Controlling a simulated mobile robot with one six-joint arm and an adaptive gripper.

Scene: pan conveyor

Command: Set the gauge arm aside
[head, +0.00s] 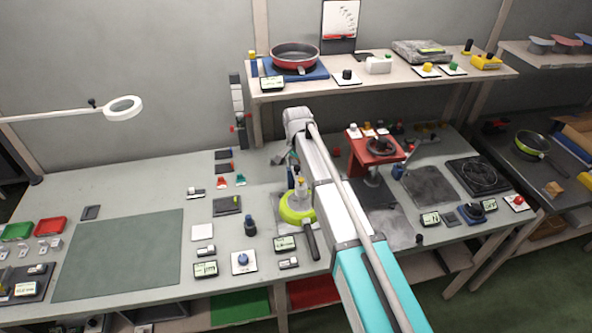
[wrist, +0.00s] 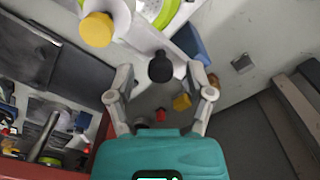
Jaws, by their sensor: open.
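The gauge arm is a white bar (wrist: 143,38) with a black knob (wrist: 160,68) at its near end, seen at the top of the wrist view. A yellow-capped part (wrist: 97,30) and a blue block (wrist: 190,42) are beside it. In the head view, a yellow-topped upright part (head: 300,184) of it appears at the green pan (head: 297,207); my arm hides some of that area. My gripper (wrist: 160,80) is open in the wrist view, its fingers either side of the black knob with gaps. In the head view it is mostly hidden behind my arm.
A red stand (head: 374,150) is right of my arm, with dark mats and small devices nearby. A shelf (head: 370,83) with a red pan (head: 295,57) is behind. The large green-grey mat (head: 120,255) on the left is clear.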

